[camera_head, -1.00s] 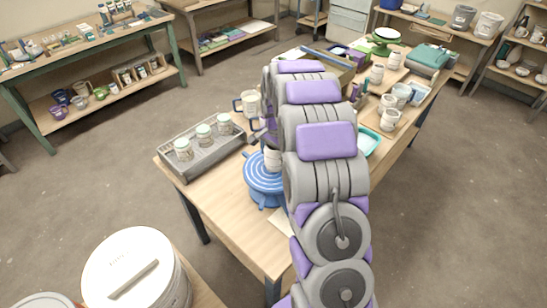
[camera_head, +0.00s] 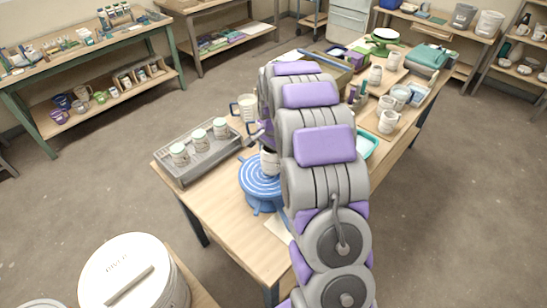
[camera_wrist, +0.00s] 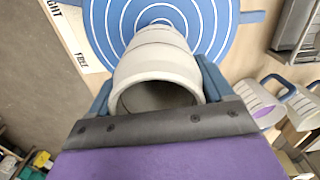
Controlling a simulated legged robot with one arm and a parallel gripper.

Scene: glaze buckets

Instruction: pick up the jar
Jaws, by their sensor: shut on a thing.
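A pale grey-white jar (camera_wrist: 152,70) is between the two blue fingers of my gripper (camera_wrist: 158,82) in the wrist view. My gripper is shut on it, and the jar's round opening faces the wrist camera. Behind the jar is a blue banding wheel (camera_wrist: 215,28) with white rings. In the head view the jar (camera_head: 269,163) shows partly, over the blue wheel (camera_head: 262,190), with my arm covering its right side. I cannot tell whether the jar touches the wheel.
A grey tray (camera_head: 187,178) with 3 lidded jars is left of the wheel. A pale mug (camera_head: 246,107) stands behind. Several cups and a teal tray (camera_head: 368,144) are to the right. A large white bucket (camera_head: 130,270) stands at lower left.

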